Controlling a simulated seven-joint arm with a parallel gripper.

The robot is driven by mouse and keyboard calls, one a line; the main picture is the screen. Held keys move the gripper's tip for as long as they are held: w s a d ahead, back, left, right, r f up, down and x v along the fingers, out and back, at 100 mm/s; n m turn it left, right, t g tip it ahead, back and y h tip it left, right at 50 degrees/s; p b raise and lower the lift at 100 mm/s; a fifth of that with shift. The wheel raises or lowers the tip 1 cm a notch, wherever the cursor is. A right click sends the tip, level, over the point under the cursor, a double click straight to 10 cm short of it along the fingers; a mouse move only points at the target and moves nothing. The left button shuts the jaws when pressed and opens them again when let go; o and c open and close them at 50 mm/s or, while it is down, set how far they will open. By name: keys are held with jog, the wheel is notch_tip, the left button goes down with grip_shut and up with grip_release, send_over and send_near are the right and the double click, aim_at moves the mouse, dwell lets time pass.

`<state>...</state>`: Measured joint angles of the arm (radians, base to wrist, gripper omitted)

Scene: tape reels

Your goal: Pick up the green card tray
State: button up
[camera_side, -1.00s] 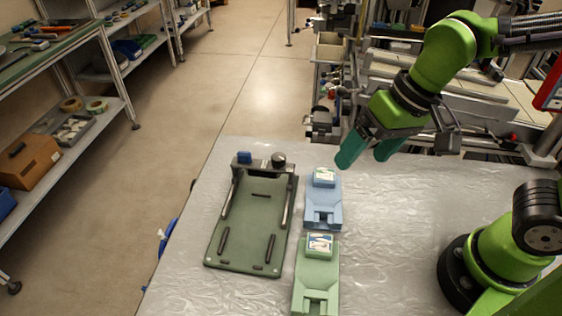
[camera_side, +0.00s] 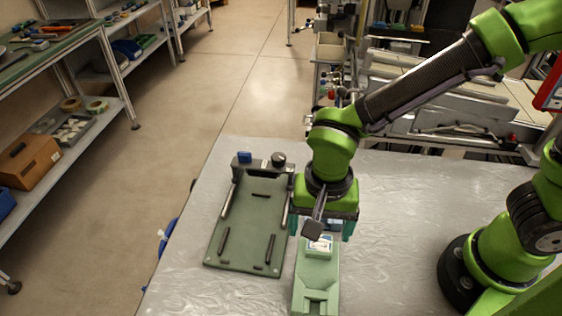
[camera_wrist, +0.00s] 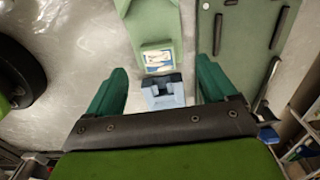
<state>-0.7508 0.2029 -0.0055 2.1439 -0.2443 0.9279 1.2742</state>
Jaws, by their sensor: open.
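The green card tray (camera_side: 318,272) lies on the table to the right of the dark green fixture board, with a small picture card (camera_side: 320,243) at its far end. The tray also shows at the top of the wrist view (camera_wrist: 153,22). A light blue tray (camera_wrist: 163,92) lies just beyond it, partly seen in the wrist view and hidden by my arm in the side view. My gripper (camera_wrist: 160,84) is open, pointing down, its two teal fingers on either side of the blue tray's end in the wrist view. It holds nothing. Its height above the trays is hard to tell.
The dark green fixture board (camera_side: 242,225), with raised bars and knobs, lies left of the trays. The table (camera_side: 410,220) is clear to the right, up to my base. Shelves (camera_side: 75,120) stand at the left beyond the floor.

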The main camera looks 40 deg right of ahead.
aim_at(319, 251)
notch_tip(319, 251, down, 3)
jog(key=shift+r, duration=0.1)
jog(key=f, duration=0.5)
jog(key=shift+s+d+f, duration=0.1)
jog(key=shift+s+d, duration=0.1)
jog(key=shift+d, duration=0.05)
jog(key=c, duration=1.3)
